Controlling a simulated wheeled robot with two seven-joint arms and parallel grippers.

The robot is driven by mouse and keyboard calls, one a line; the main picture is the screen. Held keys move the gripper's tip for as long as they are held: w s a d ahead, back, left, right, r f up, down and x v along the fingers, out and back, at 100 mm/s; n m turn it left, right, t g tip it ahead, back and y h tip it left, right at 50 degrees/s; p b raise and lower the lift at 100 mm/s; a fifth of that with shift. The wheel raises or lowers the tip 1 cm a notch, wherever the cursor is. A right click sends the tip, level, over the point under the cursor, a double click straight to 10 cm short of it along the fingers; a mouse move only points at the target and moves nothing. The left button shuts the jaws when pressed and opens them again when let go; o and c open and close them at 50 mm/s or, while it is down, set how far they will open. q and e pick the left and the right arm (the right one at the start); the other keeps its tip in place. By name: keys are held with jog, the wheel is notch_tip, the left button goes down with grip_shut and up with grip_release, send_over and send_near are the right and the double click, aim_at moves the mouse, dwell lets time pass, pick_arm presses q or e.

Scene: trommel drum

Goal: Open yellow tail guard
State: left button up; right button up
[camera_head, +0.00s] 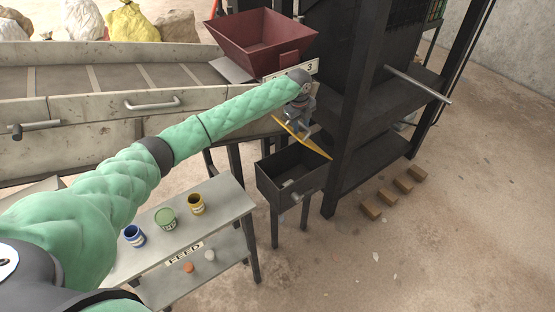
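The yellow tail guard (318,149) shows as a thin, slanted yellow strip at the end of the conveyor, just above an open dark bin. It runs from upper left down to lower right, and its middle is partly covered by my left gripper. My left arm reaches across from the lower left, and my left gripper (298,130) points down at the guard. Its fingers overlap the guard in the picture. Whether they touch it or are closed on it is too small to tell. My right gripper is out of view.
The dark bin (270,186) stands on legs below the guard. A dark machine frame (346,130) rises to its right, with a bar (418,84) sticking out. A red hopper (262,45) is above. A feed table (225,208) holds several cans. Floor at right is mostly clear.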

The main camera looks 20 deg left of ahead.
aim_at(290, 131)
pick_arm(q)
jog(key=shift+t+h, duration=0.3)
jog(key=s+a+f, duration=0.3)
jog(key=shift+s+f, duration=0.2)
jog(key=shift+s, duration=0.1)
jog(key=s+a+f+b, duration=0.3)
jog(key=s+f, duration=0.2)
jog(key=f, duration=0.4)
jog(key=shift+a, duration=0.3)
jog(key=shift+f, duration=0.1)
